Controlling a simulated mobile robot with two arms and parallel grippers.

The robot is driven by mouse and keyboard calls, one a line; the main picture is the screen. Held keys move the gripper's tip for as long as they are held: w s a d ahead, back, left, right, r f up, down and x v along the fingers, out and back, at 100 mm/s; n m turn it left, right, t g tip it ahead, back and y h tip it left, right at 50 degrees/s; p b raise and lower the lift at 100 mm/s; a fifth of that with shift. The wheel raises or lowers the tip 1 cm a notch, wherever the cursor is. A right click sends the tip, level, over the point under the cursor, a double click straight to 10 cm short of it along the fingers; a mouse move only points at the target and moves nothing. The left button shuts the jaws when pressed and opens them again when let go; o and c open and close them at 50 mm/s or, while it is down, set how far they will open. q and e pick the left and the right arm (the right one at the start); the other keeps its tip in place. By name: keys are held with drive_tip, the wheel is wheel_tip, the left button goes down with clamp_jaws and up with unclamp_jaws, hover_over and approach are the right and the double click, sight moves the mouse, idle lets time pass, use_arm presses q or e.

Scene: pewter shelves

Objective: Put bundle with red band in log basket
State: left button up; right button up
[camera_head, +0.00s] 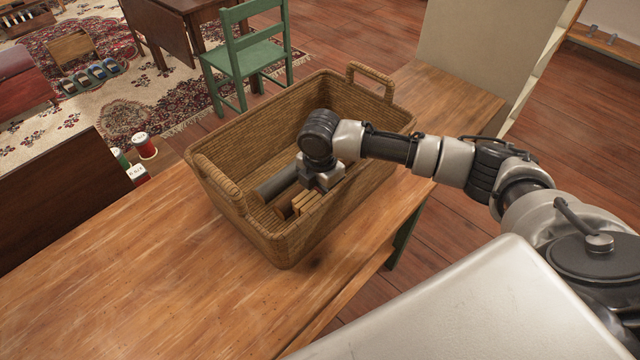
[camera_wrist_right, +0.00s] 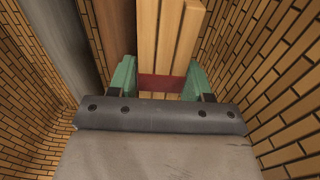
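The log basket (camera_head: 228,187) is a woven brown basket with two raised handles, standing on the wooden table. My right gripper (camera_head: 318,187) reaches down inside it, and the arm hides part of the interior. The bundle with red band (camera_head: 308,203) is a set of pale wooden sticks low in the basket. In the right wrist view the bundle (camera_wrist_right: 165,40) lies between the green fingertips (camera_wrist_right: 160,82), which meet both sides at the red band (camera_wrist_right: 161,84). Whether the bundle rests on the basket floor is hidden. My left gripper is not in view.
A grey log (camera_head: 276,183) and a brown log lie beside the bundle in the basket; the grey one also shows in the right wrist view (camera_wrist_right: 58,35). The table (camera_head: 130,260) is clear at left. A green chair (camera_head: 245,60) and thread spools (camera_head: 145,146) are beyond.

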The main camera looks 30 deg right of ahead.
drive_tip(key=o, duration=0.4)
drive_tip(key=shift+c, duration=0.2)
drive_tip(key=shift+r, duration=0.3)
wheel_tip(320, 180, up, 12)
drive_tip(key=shift+r, duration=0.2)
drive_tip(key=shift+s+f, duration=0.1)
